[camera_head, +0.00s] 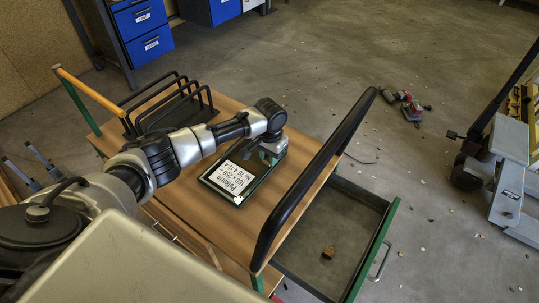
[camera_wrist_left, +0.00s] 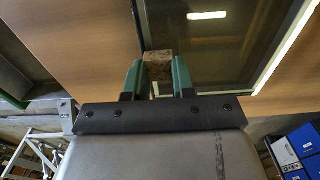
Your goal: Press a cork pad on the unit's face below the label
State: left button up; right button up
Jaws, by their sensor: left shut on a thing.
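The glass unit (camera_head: 262,172) lies flat on the wooden trolley top, with a white printed label (camera_head: 234,180) on its face. My left gripper (camera_head: 270,153) is over the unit's end beyond the label. In the left wrist view, the green fingers of my left gripper (camera_wrist_left: 158,76) are shut on a brown cork pad (camera_wrist_left: 158,62). Behind the pad is the unit's dark glass face (camera_wrist_left: 210,55). I cannot tell whether the pad touches the glass. My right gripper is not in view.
A black rack (camera_head: 165,110) stands at the trolley's far left. A thick black bar (camera_head: 318,178) rises along the right side of the trolley top (camera_head: 226,230). Beyond it, a green-edged tray (camera_head: 350,215) holds a small brown block (camera_head: 328,252). Red tools (camera_head: 410,108) lie on the floor.

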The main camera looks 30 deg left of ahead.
pick_arm(q)
jog(key=shift+f, duration=0.35)
dwell(0.9)
jog(key=o, duration=1)
jog(key=shift+c, duration=0.2)
jog(key=shift+r, duration=0.15)
jog(key=shift+r+p, duration=2.9)
jog(key=shift+p, duration=0.3)
jog(key=shift+f, duration=0.1)
